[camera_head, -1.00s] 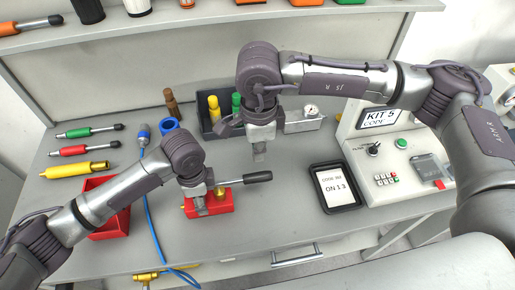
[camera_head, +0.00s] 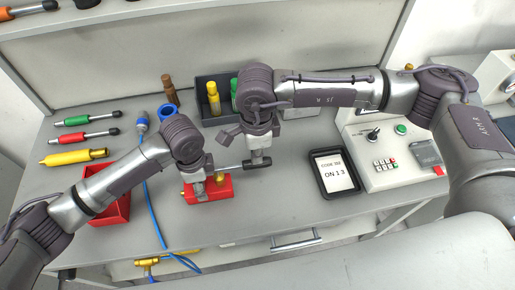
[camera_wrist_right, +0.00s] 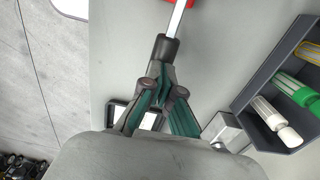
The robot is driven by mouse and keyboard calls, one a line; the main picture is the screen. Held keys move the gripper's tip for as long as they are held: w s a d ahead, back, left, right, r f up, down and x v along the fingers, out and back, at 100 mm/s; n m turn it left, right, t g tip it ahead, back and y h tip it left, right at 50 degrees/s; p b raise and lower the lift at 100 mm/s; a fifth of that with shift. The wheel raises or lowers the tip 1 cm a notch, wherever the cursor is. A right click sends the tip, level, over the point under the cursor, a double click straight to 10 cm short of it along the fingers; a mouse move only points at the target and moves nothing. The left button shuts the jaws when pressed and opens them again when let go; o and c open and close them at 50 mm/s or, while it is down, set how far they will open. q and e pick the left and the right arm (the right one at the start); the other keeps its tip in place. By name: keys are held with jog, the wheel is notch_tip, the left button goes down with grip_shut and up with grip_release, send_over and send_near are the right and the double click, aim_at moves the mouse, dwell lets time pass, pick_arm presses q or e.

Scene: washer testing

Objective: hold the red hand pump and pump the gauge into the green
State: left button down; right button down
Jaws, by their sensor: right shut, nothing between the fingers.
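The red hand pump (camera_head: 218,188) stands on the grey bench, its lever pointing right to a black grip (camera_head: 262,165). My left gripper (camera_head: 198,190) is down at the pump body, its fingers overlapping the red block; I cannot tell whether they are closed on it. My right gripper (camera_head: 256,158) is shut at the black grip, with nothing between its fingers. In the right wrist view, the black grip (camera_wrist_right: 166,46) shows just past the fingertips (camera_wrist_right: 162,68), with the silver lever (camera_wrist_right: 177,18) beyond. The gauge is hidden behind my right arm.
A red tray (camera_head: 112,212) stands left of the pump, and a blue hose (camera_head: 152,215) runs between them. A tablet (camera_head: 335,172) and a control box (camera_head: 385,160) are to the right. A dark bin (camera_head: 212,118) is behind. Screwdriver-like tools (camera_head: 85,136) lie at the left.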

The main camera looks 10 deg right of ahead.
aim_at(255, 166)
jog(key=shift+a+f, duration=0.15)
jog(key=shift+f, duration=1.2)
jog(key=shift+a+f, duration=0.15)
jog(key=shift+f, duration=1.15)
jog(key=shift+d+r, duration=0.15)
jog(key=shift+r, duration=1.05)
jog(key=shift+d+r, duration=0.2)
jog(key=shift+r, duration=0.95)
jog(key=shift+d+r, duration=0.15)
jog(key=shift+r, duration=1.05)
jog(key=shift+f, duration=0.1)
jog(key=shift+a+f, duration=0.2)
jog(key=shift+f, duration=1.55)
jog(key=shift+a+f, duration=0.2)
jog(key=shift+f, duration=1.55)
jog(key=r, duration=0.4)
jog(key=d+r, duration=0.1)
jog(key=r, duration=0.2)
jog(key=shift+r, duration=0.1)
